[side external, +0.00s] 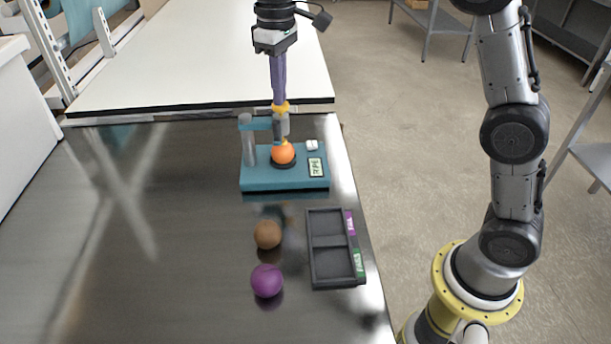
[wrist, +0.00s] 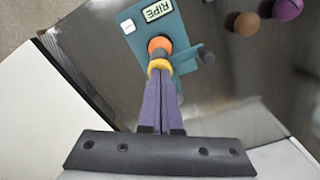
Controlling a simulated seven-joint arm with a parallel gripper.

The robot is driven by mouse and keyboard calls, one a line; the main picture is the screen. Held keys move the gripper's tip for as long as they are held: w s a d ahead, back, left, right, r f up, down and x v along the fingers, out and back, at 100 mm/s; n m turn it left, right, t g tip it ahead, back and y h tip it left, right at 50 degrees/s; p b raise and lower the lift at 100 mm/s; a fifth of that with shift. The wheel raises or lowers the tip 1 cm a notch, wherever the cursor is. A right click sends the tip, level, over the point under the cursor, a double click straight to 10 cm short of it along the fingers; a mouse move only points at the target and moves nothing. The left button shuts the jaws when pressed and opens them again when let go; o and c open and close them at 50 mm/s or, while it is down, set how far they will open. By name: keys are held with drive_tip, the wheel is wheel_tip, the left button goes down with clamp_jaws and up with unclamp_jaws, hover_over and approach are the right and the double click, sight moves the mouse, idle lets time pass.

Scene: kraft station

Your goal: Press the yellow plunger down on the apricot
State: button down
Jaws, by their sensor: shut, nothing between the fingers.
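The orange apricot (side external: 283,153) sits in a dark holder on the teal tester base (side external: 258,182), under the plunger. It also shows in the wrist view (wrist: 157,43). The yellow plunger (side external: 281,108) has a yellow cap on a grey shaft held by the stand's arm. Its lower end appears to meet the top of the apricot. My gripper (side external: 280,101) points down with its purple fingers together and empty, their tips at the plunger's cap. In the wrist view the cap (wrist: 159,65) is right at the fingertips. The tester display (wrist: 157,11) reads RIPE.
A white button (side external: 312,145) is on the base, beside the display. A brown ball (side external: 268,234) and a purple ball (side external: 267,280) lie on the metal table. A dark two-compartment tray (side external: 327,285) with purple and green labels is empty. The table's left side is clear.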

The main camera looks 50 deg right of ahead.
drive_tip(key=shift+f, duration=0.15)
wheel_tip(320, 180, up, 8)
idle(1.1)
drive_tip(key=s+d+r+m+t, duration=0.1)
drive_tip(key=s+d+r, duration=0.15)
drive_tip(key=s, duration=0.55)
drive_tip(key=s+d+r+t, duration=0.2)
drive_tip(key=s+r, duration=0.2)
drive_tip(key=s, duration=0.3)
drive_tip(key=s+f+m+t, duration=0.1)
drive_tip(key=s+f, duration=0.5)
drive_tip(key=f, duration=0.2)
drive_tip(key=s+d+f+m+t, duration=0.1)
drive_tip(key=s+f, duration=0.6)
drive_tip(key=f, duration=0.2)
drive_tip(key=shift+f+t, duration=0.3)
